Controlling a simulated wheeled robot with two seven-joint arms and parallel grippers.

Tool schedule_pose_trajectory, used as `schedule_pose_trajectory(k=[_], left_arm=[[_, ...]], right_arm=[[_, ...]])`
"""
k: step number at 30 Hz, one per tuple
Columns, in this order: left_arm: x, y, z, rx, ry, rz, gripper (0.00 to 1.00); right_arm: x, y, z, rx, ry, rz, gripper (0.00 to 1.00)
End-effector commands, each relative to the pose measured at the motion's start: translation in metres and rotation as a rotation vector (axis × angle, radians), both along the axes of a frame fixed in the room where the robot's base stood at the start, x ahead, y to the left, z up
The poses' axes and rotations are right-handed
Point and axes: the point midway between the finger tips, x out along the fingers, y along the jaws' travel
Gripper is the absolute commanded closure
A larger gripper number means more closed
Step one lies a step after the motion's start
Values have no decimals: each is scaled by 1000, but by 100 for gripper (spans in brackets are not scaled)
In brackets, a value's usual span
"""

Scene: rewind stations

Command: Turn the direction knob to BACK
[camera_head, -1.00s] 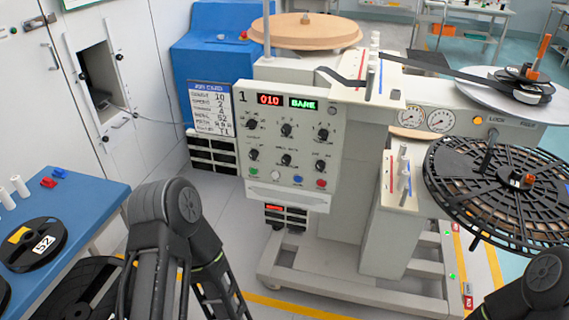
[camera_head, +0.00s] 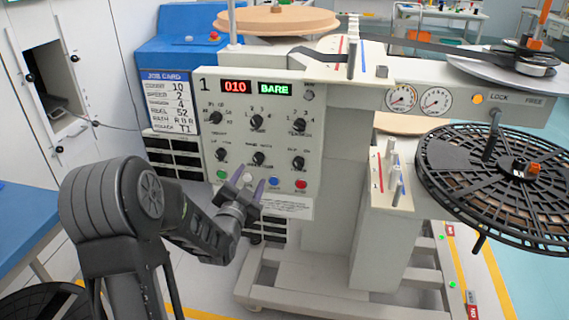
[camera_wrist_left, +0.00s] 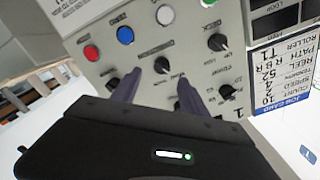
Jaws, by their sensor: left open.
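The grey control panel (camera_head: 262,135) stands ahead, with two rows of black knobs. I cannot read which one is the direction knob; the small labels are too blurred. My left gripper (camera_head: 251,178) is open and empty, in front of the panel's lower part near the white button. In the left wrist view, where the panel appears upside down, the open fingers (camera_wrist_left: 160,74) straddle the line of sight to the lower middle knob (camera_wrist_left: 161,65). This knob also shows in the head view (camera_head: 258,158). Whether the fingers touch anything is unclear. My right gripper is out of view.
Green, white, blue and red buttons (camera_head: 301,184) line the panel's bottom edge. A job card (camera_head: 168,100) hangs at its left. A black reel (camera_head: 505,180) is at the right. A blue table (camera_head: 18,225) edge shows at the left.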

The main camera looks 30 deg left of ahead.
Motion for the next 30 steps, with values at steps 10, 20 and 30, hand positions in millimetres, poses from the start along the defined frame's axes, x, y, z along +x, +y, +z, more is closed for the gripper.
schedule_pose_trajectory(k=[10,20,30], left_arm=[[0,-1,2,41,3,0,48],[20,6,2,39,4,-2,48],[66,22,1,39,4,-1,48]], right_arm=[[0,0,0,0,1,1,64],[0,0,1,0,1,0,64],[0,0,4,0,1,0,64]])
